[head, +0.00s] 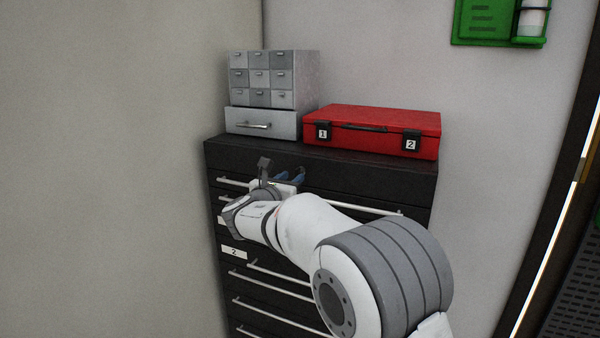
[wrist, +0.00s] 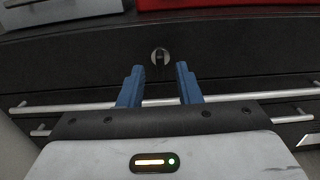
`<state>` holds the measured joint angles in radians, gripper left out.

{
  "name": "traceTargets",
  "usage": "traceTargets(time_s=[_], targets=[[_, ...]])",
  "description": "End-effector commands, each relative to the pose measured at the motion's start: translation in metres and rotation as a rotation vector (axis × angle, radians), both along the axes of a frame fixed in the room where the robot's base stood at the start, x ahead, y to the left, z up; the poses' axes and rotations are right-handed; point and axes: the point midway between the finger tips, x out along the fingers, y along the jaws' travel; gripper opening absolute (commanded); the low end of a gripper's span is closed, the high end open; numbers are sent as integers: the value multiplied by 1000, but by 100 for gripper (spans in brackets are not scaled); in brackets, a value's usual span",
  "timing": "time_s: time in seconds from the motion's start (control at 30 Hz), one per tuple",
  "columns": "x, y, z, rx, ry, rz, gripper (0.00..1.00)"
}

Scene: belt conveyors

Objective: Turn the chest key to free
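The chest (head: 330,167) is a black cabinet of drawers with silver bar handles, standing against the wall. Its key or lock (wrist: 160,56) is a small round metal piece with a dark upright part, on the top front panel in the wrist view. My gripper (wrist: 159,72) has two blue fingers, apart and empty, just below and in front of the lock, one on each side of it. In the head view my gripper (head: 290,177) is at the chest's upper front, and my arm hides the lock there. Whether the fingers touch the panel I cannot tell.
A red case (head: 375,132) with latches labelled 1 and 2 lies on the chest top. A grey small-drawer unit (head: 262,123) stands to its left. A drawer handle (wrist: 85,107) runs across behind the fingers. A wall is close on the left.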

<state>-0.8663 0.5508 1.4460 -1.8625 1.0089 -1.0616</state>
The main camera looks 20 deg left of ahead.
Motion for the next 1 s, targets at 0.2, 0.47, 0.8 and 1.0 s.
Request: traceTargets(time_s=[0.2, 0.47, 0.8, 1.0], targets=[[27, -2, 1, 1, 1, -1, 31], [32, -3, 0, 2, 1, 1, 31], [31, -3, 0, 2, 1, 0, 10], [31, -3, 0, 2, 1, 1, 0]])
